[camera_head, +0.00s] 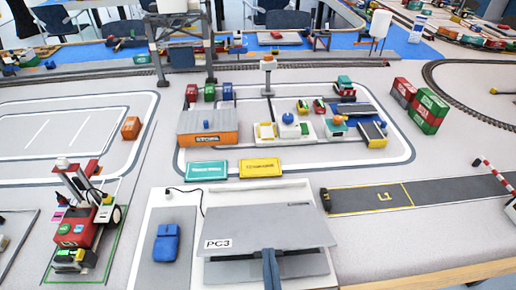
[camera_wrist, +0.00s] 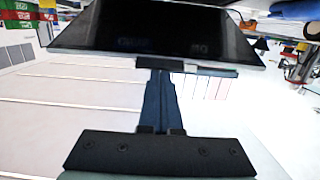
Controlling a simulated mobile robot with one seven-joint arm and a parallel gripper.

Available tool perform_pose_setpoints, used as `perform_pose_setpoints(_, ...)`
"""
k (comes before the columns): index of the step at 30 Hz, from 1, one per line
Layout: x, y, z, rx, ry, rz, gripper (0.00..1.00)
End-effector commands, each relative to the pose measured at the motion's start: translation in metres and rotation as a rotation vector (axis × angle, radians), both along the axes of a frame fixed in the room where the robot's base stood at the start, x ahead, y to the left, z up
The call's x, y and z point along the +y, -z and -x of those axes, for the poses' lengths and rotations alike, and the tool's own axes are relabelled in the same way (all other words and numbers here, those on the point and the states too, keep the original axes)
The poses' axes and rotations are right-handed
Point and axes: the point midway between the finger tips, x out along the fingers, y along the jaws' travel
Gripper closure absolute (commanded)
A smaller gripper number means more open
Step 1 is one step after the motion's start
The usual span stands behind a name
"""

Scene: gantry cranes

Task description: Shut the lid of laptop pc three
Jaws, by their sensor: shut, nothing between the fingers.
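The laptop marked PC3 stands at the bottom centre of the head view. The grey back of its lid (camera_head: 265,222) faces up, and a strip of its grey base (camera_head: 306,266) shows below the lid's near edge. The lid is tilted, partly open. In the wrist view the lid's dark screen (camera_wrist: 150,28) fills the upper middle. My gripper (camera_head: 269,252) is shut and empty, its fingertips at the middle of the lid's near edge. It also shows in the wrist view (camera_wrist: 160,72), just below the screen's edge. I cannot tell whether it touches the lid.
A blue mouse (camera_head: 166,244) lies on a grey pad left of the laptop. A model crane vehicle (camera_head: 80,215) is at left. A dark road strip (camera_head: 410,195) with a striped barrier is at right.

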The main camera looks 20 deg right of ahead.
Motion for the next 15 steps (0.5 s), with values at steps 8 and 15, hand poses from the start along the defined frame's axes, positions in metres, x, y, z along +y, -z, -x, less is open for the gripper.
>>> perform_pose_setpoints(8,0.003,0.049,0.009,-0.154,0.0,0.045,1.0)
perform_pose_setpoints(15,0.005,0.077,0.016,-0.278,-0.001,0.082,1.0)
